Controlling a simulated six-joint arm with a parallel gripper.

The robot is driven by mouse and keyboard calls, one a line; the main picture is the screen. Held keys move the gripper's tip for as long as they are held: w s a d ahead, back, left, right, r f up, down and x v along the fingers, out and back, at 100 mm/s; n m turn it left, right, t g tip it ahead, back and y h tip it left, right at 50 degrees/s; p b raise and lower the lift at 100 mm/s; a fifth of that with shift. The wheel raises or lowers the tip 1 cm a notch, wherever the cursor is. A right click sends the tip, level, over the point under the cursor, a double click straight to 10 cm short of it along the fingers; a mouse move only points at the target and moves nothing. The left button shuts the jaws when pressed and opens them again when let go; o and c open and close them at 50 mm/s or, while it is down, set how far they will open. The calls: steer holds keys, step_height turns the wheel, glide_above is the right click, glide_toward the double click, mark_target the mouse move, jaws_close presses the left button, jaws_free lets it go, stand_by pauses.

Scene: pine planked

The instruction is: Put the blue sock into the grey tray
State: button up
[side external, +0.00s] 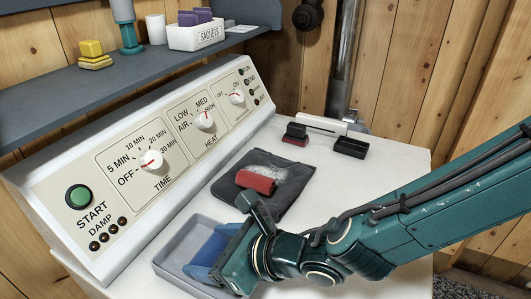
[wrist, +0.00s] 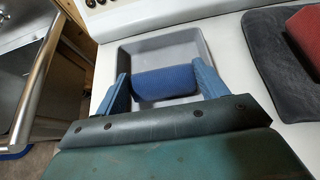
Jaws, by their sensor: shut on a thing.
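The blue sock (wrist: 165,82), a rolled ribbed bundle, is between the two blue fingers of my gripper (wrist: 162,73) in the wrist view. My gripper is shut on it. The grey tray (wrist: 193,38) lies beneath and around the sock in that view, its far wall and corners showing. In the side view the grey tray (side external: 172,262) sits at the front of the white top, below the control panel, and my gripper (side external: 212,248) is over or inside it. Whether the sock touches the tray floor I cannot tell; the wrist covers part of the tray.
A red rolled sock (side external: 256,181) lies on a dark grey cloth (side external: 282,198) just behind the tray. A black open box (side external: 350,148) and a black and red block (side external: 296,134) stand farther back. The sloped control panel (side external: 130,180) borders the left.

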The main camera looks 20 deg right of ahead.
steer(key=o, duration=0.8)
steer(key=shift+c, duration=0.2)
steer(key=shift+r, duration=0.15)
steer(key=v, duration=1.2)
